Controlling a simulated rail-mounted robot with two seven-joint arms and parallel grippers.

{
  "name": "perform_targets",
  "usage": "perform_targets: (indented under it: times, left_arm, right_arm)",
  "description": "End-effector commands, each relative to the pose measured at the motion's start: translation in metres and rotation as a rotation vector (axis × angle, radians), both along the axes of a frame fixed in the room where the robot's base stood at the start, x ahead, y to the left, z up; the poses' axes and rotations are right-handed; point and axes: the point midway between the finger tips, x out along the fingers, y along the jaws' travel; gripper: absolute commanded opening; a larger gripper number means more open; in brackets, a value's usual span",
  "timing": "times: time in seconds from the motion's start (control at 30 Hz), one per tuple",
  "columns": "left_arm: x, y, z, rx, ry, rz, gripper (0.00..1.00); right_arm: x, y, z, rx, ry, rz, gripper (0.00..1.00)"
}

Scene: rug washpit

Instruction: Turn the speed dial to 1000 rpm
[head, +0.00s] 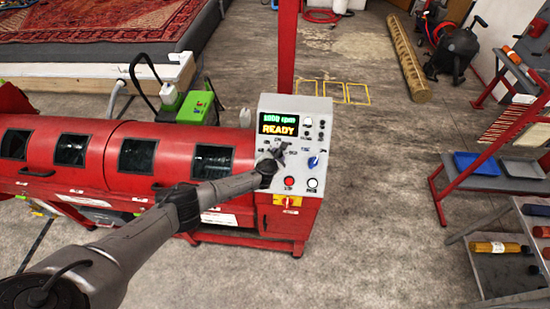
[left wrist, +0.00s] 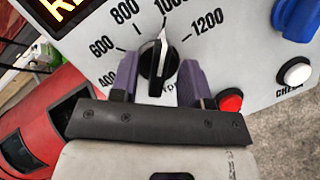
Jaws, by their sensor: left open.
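The speed dial (left wrist: 157,62) is a black knob with a white pointer on the grey control panel (left wrist: 240,50). In the left wrist view its pointer is up, toward the 1000 mark, between 800 and 1200. In the head view the panel's display (head: 278,123) reads what looks like 1000 rpm in green, with READY in yellow below. My left gripper (left wrist: 160,82) is open, with one purple finger on each side of the dial. It also shows at the panel in the head view (head: 274,158), hiding the dial there. My right gripper is not in view.
A blue knob (head: 314,162), a red button (head: 289,182) and a white button (head: 312,183) sit close by on the panel. The red machine drum (head: 100,185) extends to the left. A shelf with trays (head: 485,164) stands at right; the floor between is clear.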

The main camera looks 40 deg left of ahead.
Motion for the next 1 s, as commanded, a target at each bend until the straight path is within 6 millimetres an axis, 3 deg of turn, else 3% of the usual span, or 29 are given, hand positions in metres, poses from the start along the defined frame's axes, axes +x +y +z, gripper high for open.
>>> perform_targets:
  times: [0.23, 0.5, 1.0]
  left_arm:
    - [-0.014, -0.005, 0.01, 0.0, 0.0, -0.002, 0.43]
    - [-0.049, -0.017, 0.027, -0.001, 0.001, -0.003, 0.43]
    - [-0.105, -0.039, 0.054, 0.0, 0.0, -0.002, 0.43]
  right_arm:
    - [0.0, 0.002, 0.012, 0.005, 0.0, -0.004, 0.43]
    - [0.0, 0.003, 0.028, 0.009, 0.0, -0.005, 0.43]
    - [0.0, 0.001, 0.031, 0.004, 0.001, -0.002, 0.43]
